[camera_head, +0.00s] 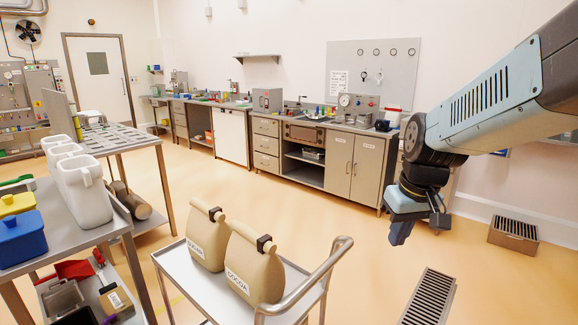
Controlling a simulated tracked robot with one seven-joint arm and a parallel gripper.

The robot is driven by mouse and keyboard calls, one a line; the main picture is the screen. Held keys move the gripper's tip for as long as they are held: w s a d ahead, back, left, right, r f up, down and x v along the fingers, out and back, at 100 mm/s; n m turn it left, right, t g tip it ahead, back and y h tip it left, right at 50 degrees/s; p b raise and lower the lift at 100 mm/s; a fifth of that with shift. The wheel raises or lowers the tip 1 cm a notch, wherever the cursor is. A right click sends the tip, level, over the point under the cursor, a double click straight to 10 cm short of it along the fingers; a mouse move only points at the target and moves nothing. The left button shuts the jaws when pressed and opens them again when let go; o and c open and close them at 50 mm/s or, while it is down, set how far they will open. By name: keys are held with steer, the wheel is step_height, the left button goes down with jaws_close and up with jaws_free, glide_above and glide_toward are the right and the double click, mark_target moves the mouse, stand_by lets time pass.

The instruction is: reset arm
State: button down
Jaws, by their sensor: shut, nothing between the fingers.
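My arm reaches in from the upper right of the head view. My gripper (399,236) hangs at its end, pointing down over the open floor, to the right of the cart. Its fingers are shut and hold nothing. It touches nothing that I can see.
A table (122,222) with white jugs (84,190) is at left. Counters (262,150) line the back wall. A floor drain (429,298) lies below my gripper. Floor between is clear.

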steer(key=s+d+r+m+t, duration=0.1)
steer(key=s+r+m+t, duration=0.1)
steer(key=s+r, duration=0.5)
steer(key=shift+s+d+t+h, duration=0.25)
steer(key=shift+d+t+h, duration=0.15)
steer(key=shift+t, duration=0.3)
steer(key=shift+d, duration=0.1)
